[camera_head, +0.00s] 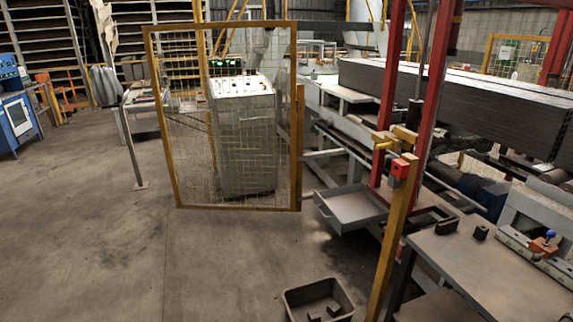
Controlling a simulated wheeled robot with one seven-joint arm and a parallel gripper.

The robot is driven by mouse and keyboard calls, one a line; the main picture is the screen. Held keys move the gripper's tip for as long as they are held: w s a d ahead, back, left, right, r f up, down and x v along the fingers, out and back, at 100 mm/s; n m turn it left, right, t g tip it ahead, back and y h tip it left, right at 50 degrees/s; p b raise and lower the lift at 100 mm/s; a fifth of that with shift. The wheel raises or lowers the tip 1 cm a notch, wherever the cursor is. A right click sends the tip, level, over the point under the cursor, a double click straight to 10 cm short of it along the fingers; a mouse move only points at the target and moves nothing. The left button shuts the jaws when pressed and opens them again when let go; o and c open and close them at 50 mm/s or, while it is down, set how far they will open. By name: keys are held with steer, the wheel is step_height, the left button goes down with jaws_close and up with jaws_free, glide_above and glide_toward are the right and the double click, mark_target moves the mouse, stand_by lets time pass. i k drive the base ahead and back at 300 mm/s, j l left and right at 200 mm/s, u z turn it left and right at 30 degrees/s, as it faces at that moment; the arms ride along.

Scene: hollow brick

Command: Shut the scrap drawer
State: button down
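A shallow grey metal drawer (350,209) juts out to the left from under the machine frame, right of the mesh gate's post. It is pulled open, with its inside showing and no contents that I can make out. A thin handle seems to run along its left front side. Its right end is partly hidden near the red upright and the yellow post. No label is readable on it. My gripper and arm are not in view.
A yellow-framed mesh gate (235,165) stands left of the drawer, before a control cabinet. A yellow post (392,235) with a red box rises close to its right. A dark tub (320,300) holding small blocks sits on the floor in front. A workbench (480,275) stands right; the left floor is clear.

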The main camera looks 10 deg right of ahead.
mark_target(350, 208)
steer(key=i+j+u, duration=0.65)
steer(key=i+u, duration=0.35)
steer(key=i+j+z, duration=0.15)
steer(key=i, duration=0.45)
steer(key=i+j+z, duration=0.15)
steer(key=i, duration=0.45)
steer(key=i+l+z, duration=0.1)
steer(key=i+z, duration=0.25)
steer(key=i, duration=0.15)
steer(key=i+z, duration=0.3)
steer(key=i, duration=0.2)
steer(key=i+j+z, duration=0.15)
steer(key=i+z, duration=0.2)
steer(key=i, duration=0.2)
steer(key=i+l+z, duration=0.1)
steer(key=i+l, duration=0.15)
steer(key=i+l+z, duration=0.1)
steer(key=i+l, duration=0.15)
steer(key=i, duration=0.25)
steer(key=i+l+z, duration=0.1)
steer(key=i, duration=0.25)
steer(key=i+l, duration=0.15)
steer(key=l, duration=0.25)
steer(key=i+l, duration=0.15)
steer(key=l, duration=0.2)
steer(key=i+l+u, duration=0.1)
steer(key=l, duration=0.3)
steer(key=i+l, duration=0.2)
steer(key=l, duration=0.2)
